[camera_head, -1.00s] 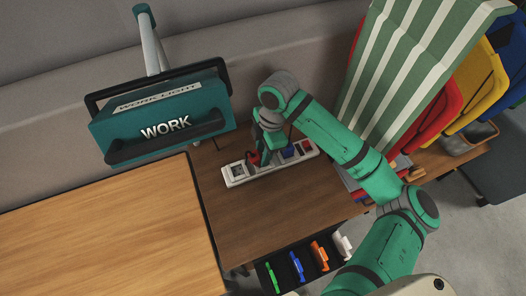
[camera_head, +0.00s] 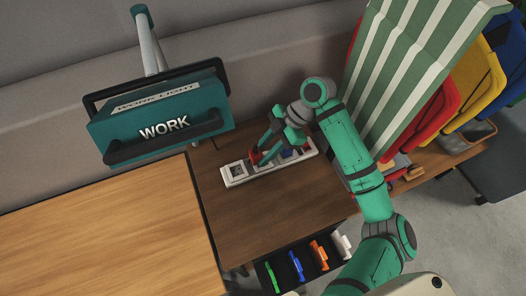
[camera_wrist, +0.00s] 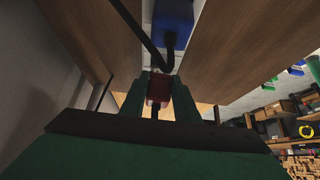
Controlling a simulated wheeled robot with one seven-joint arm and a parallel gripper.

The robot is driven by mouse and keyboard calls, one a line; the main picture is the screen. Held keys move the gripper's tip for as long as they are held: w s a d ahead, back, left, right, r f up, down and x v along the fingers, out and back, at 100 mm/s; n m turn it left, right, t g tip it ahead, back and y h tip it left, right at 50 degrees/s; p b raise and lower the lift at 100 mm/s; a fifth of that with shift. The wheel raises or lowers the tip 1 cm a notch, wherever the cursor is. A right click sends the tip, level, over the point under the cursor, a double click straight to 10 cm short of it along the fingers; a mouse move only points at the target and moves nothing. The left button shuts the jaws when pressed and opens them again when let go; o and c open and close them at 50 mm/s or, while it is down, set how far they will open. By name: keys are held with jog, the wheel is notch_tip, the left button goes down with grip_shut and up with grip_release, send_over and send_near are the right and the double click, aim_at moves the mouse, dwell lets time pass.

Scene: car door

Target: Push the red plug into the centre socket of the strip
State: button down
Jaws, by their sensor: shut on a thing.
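The white power strip (camera_head: 229,181) lies on the dark brown table. A dark socket face (camera_head: 237,171) shows at its left end. The red plug (camera_head: 255,157) is near the strip's middle, just right of that socket. My gripper (camera_head: 260,155) is shut on it and leans up to the right. In the wrist view the red plug (camera_wrist: 158,88) sits between my two fingers, with a dark cable by it. A blue plug (camera_head: 289,153) stands on the strip to the right, and shows in the wrist view (camera_wrist: 172,22). The red plug's underside is hidden, so I cannot tell how it sits.
A teal work light (camera_head: 160,120) hangs at the left over a lighter wooden top (camera_head: 100,235). A green-striped cloth (camera_head: 415,75) and coloured chairs stand at the right. A black tray (camera_head: 262,275) with coloured items is in front. The table before the strip is clear.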

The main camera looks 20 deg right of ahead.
jog(key=shift+w+d, duration=0.1)
dwell(0.6)
jog(key=shift+d, duration=0.5)
jog(key=shift+d, duration=0.35)
jog(key=shift+f, duration=0.75)
dwell(0.9)
jog(key=shift+f, duration=0.4)
jog(key=c, duration=1.3)
grip_release()
jog(key=shift+f, duration=0.1)
